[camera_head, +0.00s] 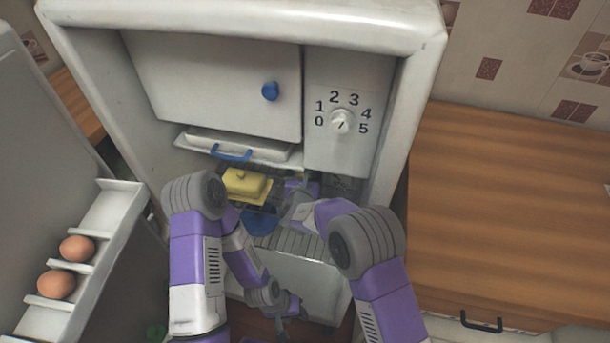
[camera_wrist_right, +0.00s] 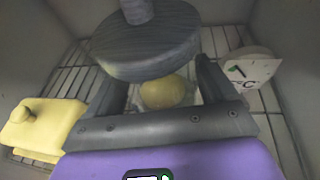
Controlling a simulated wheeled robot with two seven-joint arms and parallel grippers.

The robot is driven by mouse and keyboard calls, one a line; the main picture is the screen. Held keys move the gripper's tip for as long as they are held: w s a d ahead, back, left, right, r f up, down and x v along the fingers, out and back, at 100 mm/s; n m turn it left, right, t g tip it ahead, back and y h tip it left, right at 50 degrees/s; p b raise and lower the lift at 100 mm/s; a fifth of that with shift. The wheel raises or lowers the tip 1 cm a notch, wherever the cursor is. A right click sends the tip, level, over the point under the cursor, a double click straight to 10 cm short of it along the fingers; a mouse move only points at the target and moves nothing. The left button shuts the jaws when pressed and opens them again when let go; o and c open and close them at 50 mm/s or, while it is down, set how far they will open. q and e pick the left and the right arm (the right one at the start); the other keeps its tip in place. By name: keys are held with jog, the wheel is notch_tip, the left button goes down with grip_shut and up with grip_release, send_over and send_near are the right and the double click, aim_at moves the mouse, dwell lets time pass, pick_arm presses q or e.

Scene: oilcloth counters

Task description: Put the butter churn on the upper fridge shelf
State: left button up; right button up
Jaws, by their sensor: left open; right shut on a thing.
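In the right wrist view, the butter churn shows as a dark wooden round lid (camera_wrist_right: 145,45) with a rod rising from it, and a yellowish rounded part (camera_wrist_right: 167,92) below. My right gripper (camera_wrist_right: 158,85) is shut on it, inside the fridge at the upper wire shelf (camera_head: 298,242). In the head view the churn is mostly hidden behind my right arm, and I cannot tell whether its base touches the shelf. My left gripper (camera_head: 288,306) is open and empty, low in front of the fridge.
A yellow butter dish (camera_head: 246,184) stands left of my right gripper and also shows in the wrist view (camera_wrist_right: 42,125). A blue round thing (camera_head: 259,222) shows lower down. The open door holds eggs (camera_head: 77,249). The wooden counter (camera_head: 510,210) is clear.

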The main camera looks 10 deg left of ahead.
jog(key=shift+w+a+f+b, duration=0.1)
jog(key=shift+w+f+b, duration=0.35)
jog(key=shift+w+f, duration=0.25)
jog(key=shift+r, duration=0.1)
jog(key=o, duration=1.4)
jog(key=shift+s+f, duration=0.1)
jog(key=shift+f, duration=0.2)
jog(key=shift+r, duration=0.1)
